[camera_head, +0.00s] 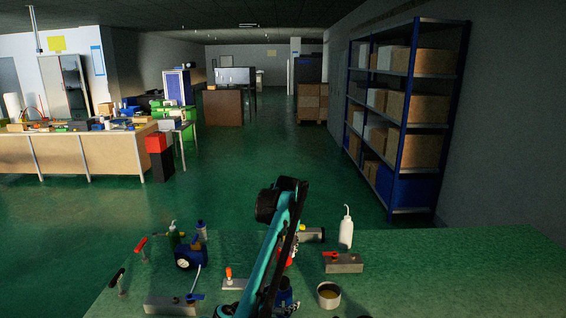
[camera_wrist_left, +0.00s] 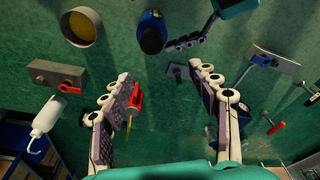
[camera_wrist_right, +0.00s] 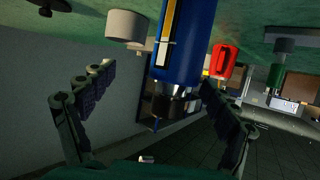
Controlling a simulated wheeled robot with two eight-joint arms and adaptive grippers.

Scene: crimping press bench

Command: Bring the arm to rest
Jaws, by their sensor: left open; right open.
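A teal arm of mine (camera_head: 275,255) rises from the bottom middle of the head view and hides part of the bench; neither gripper shows clearly there. In the left wrist view my left gripper (camera_wrist_left: 160,72) is open and empty above the bench. A red-handled tool (camera_wrist_left: 134,98) shows close to its left finger. My right gripper (camera_wrist_right: 158,76) is open in the right wrist view, with a blue cylinder (camera_wrist_right: 186,40) large in front of and between its fingers. I cannot tell whether they touch. The right gripper's fingers also show near the blue cylinder (camera_wrist_left: 152,36) in the left wrist view.
The green bench (camera_head: 460,270) is bare at the right. On it stand a white squeeze bottle (camera_head: 346,233), a metal block with red lever (camera_head: 343,264), a round cup (camera_head: 328,296) and a blue device (camera_head: 190,256). A shelf rack (camera_head: 405,110) stands behind.

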